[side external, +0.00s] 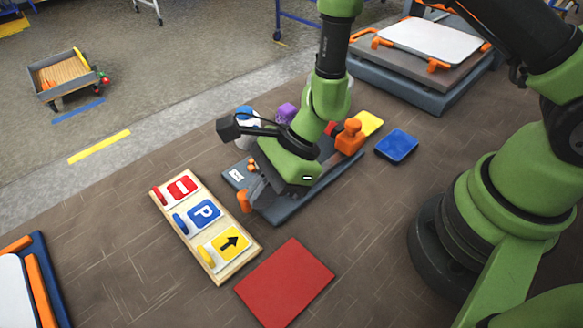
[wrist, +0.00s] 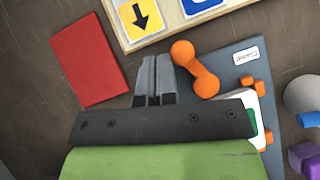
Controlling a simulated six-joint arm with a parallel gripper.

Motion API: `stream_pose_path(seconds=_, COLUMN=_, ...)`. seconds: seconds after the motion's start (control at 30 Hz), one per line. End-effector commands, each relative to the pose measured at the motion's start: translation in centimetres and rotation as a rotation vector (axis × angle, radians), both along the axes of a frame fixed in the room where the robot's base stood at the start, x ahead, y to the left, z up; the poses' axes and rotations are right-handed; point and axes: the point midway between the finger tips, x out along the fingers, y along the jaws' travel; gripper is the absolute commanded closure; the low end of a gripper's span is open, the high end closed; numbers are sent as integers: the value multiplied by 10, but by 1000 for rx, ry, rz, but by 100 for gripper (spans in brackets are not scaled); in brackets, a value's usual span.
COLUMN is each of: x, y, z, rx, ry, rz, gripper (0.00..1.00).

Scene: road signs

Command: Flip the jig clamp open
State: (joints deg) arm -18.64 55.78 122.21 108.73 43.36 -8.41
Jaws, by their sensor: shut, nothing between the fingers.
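The grey jig base (side external: 290,212) lies in the middle of the table, partly hidden under my arm. It also shows in the wrist view (wrist: 227,70), with a white label. The orange clamp lever (wrist: 195,70), with rounded ends, sits at the jig's near edge. It shows at the side too (side external: 243,200). A white sign plate with a green patch (wrist: 252,116) lies on the jig beside the lever, partly hidden by my gripper. My gripper (wrist: 156,60) is shut and empty, its fingertips just left of the lever; contact cannot be told.
A wooden rack (side external: 222,267) with three signs and a red mat (side external: 285,285) lie beside the jig. A taller orange part (side external: 350,137) stands at the jig's far end. A blue pad (side external: 397,145), a yellow pad (side external: 369,122) and a purple object (side external: 286,112) are near.

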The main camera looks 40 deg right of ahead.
Motion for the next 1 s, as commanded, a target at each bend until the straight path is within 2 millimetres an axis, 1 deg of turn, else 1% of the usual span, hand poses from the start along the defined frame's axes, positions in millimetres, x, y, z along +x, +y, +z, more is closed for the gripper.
stream_pose_path(seconds=0.17, x=0, y=-1, z=2, rx=1, ry=-1, rz=-1, gripper=100)
stream_pose_path(seconds=0.27, x=-1, y=-7, z=9, rx=1, ry=-2, rz=-3, gripper=100)
stream_pose_path(seconds=0.5, x=-7, y=-34, z=44, rx=1, ry=-6, rz=-4, gripper=100)
stream_pose_path(seconds=0.7, x=-12, y=-52, z=69, rx=2, ry=-4, rz=-2, gripper=100)
stream_pose_path(seconds=0.8, x=-13, y=-57, z=75, rx=1, ry=-3, rz=-1, gripper=100)
stream_pose_path(seconds=1.0, x=-15, y=-60, z=78, rx=0, ry=0, rz=0, gripper=100)
